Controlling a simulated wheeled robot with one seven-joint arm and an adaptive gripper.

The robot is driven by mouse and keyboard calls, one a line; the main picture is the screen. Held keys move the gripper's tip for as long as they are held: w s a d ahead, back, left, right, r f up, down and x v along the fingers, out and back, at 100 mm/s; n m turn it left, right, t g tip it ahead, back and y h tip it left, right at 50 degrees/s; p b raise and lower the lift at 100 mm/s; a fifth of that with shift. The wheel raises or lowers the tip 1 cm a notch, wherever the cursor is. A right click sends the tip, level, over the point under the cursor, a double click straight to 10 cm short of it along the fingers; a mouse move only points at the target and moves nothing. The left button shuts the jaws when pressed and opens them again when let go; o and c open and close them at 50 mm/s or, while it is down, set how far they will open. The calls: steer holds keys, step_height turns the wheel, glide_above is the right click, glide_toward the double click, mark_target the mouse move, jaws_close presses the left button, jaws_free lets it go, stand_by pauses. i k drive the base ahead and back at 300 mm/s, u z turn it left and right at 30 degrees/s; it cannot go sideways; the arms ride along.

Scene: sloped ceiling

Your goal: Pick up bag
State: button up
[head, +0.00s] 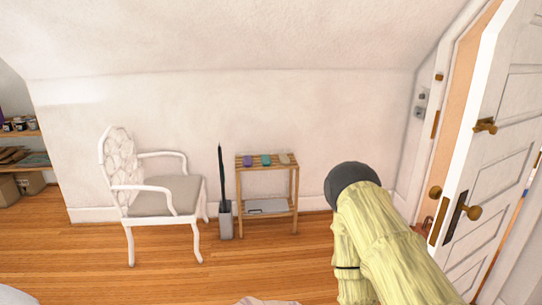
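I cannot make out a bag for certain. The top edge of a pale, crumpled thing (268,301) shows at the bottom middle of the head view, cut off by the frame. My pale yellow arm, with a dark round joint, rises at the lower right. My gripper is out of view.
A white armchair (165,190) stands left of a slatted wooden rack (267,161) with small coloured items on top. A grey bin (225,221) holding a dark, thin object stands between them. A white door (495,150) is at right. Wooden floor (95,260) is clear at left.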

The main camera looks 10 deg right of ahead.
mark_target(420, 228)
steer(key=u, duration=0.25)
steer(key=i, duration=3.25)
steer(key=z, duration=1.75)
steer(key=i, duration=0.8)
steer(key=z, duration=0.9)
steer(key=i, duration=0.55)
steer(key=u, duration=0.45)
steer(key=i, duration=1.8)
steer(key=z, duration=0.55)
